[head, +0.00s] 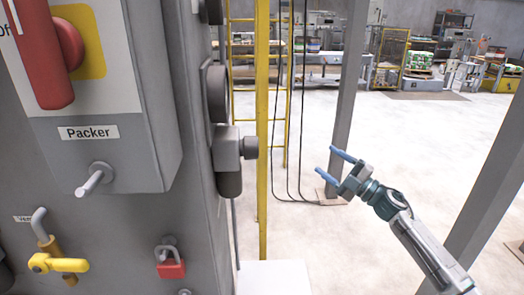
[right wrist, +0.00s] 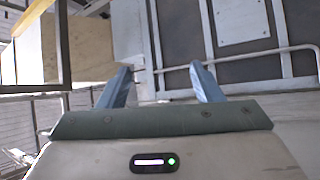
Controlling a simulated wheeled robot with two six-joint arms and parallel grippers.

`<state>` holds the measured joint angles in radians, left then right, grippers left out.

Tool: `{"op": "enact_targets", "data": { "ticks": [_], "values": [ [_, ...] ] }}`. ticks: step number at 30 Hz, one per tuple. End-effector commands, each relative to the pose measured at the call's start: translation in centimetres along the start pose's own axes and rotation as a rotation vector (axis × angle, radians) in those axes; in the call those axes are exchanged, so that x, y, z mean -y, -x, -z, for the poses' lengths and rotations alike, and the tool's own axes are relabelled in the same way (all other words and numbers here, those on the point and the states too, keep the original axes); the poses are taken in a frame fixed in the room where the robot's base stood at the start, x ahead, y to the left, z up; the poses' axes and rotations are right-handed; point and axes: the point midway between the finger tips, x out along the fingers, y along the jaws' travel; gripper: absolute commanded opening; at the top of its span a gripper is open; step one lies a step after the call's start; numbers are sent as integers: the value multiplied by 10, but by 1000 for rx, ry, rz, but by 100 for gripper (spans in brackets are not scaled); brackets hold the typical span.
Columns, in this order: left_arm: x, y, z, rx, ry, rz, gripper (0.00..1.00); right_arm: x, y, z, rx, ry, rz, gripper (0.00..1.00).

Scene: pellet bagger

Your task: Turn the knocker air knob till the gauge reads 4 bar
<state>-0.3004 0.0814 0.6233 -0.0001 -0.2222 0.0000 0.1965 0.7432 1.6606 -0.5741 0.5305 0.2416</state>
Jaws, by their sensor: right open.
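A grey regulator-like unit (head: 228,150) sits on the side of the grey cabinet, with a short round knob (head: 250,147) sticking out to the right. Above it is a dark round part (head: 217,92) seen edge-on, perhaps the gauge; no dial face or reading shows. I cannot confirm that this is the knocker air knob. My right gripper (head: 330,163) is open and empty, to the right of the knob and well apart from it. Its two blue fingers also show spread in the right wrist view (right wrist: 160,70). My left gripper is not in view.
The cabinet front carries a red handle (head: 45,55), a "Packer" label (head: 89,132), a yellow valve lever (head: 58,264) and a red padlock (head: 171,269). A yellow post (head: 262,120) and a grey column (head: 347,100) stand behind. Open floor (head: 430,140) lies right.

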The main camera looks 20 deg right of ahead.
Motion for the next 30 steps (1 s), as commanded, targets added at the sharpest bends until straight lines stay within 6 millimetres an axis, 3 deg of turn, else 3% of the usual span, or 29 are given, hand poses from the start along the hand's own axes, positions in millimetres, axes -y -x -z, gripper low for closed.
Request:
{"op": "enact_targets", "data": {
  "ticks": [1, 3, 6, 9, 12, 14, 30],
  "values": [
    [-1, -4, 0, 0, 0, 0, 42, -37, -16, 44, -132, 110, 17, 59],
    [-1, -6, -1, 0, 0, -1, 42, -73, -27, 108, -307, 260, 61, 59],
    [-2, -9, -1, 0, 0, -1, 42, -97, -25, 184, -503, 444, 137, 59],
    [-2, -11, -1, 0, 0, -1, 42, -104, -16, 234, -629, 579, 206, 59],
    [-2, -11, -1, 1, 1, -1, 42, -104, -8, 259, -696, 654, 251, 59],
    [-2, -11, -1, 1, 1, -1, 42, -104, -6, 266, -713, 675, 263, 59],
    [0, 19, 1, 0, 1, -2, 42, -90, -34, 288, -720, 677, 260, 59]
  ]
}}
